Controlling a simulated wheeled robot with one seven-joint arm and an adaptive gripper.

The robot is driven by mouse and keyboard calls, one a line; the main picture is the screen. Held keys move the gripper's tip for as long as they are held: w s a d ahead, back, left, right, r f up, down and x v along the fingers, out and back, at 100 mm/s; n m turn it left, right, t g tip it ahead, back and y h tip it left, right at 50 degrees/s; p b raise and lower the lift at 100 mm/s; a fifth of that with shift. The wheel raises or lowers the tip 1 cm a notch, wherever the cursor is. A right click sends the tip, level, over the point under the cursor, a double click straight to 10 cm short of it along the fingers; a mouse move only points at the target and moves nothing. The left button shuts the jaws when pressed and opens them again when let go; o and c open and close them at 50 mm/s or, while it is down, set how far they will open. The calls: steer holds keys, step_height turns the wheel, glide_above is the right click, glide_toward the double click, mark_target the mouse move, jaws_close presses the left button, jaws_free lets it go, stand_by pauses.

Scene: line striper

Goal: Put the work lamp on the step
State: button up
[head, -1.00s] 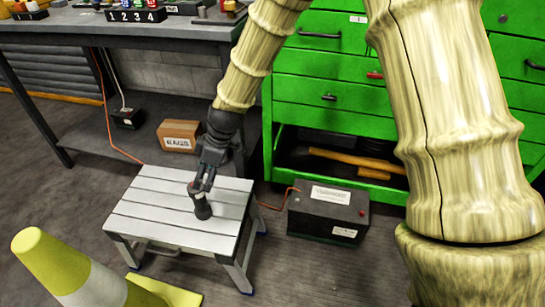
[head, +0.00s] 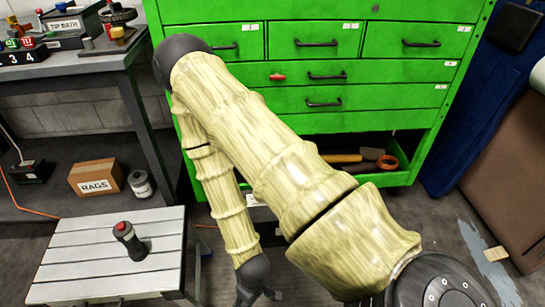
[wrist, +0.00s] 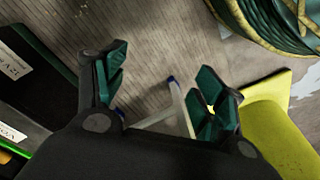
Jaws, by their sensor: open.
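The work lamp (head: 130,240), a small dark cylinder with a red top, stands on the step (head: 75,252), a low bench with pale slats, in the head view. It is upright or slightly tilted; I cannot tell which. My gripper (wrist: 163,95) is open and empty in the wrist view, pointing at the floor. In the head view it is low at the bottom edge, to the right of the step and apart from the lamp. The lamp does not show there.
A green tool cabinet (head: 362,105) with an open bottom bay stands behind my arm. A cardboard box labelled RAGS (head: 96,177) and a can (head: 140,184) sit on the workbench's lower shelf. The wrist view shows a yellow cone base (wrist: 275,120) and a green coil (wrist: 270,20).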

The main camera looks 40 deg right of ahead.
steer(key=s+d+f+m, duration=0.1)
steer(key=s+d+m, duration=0.1)
steer(key=s, duration=0.4)
steer(key=shift+s, duration=0.3)
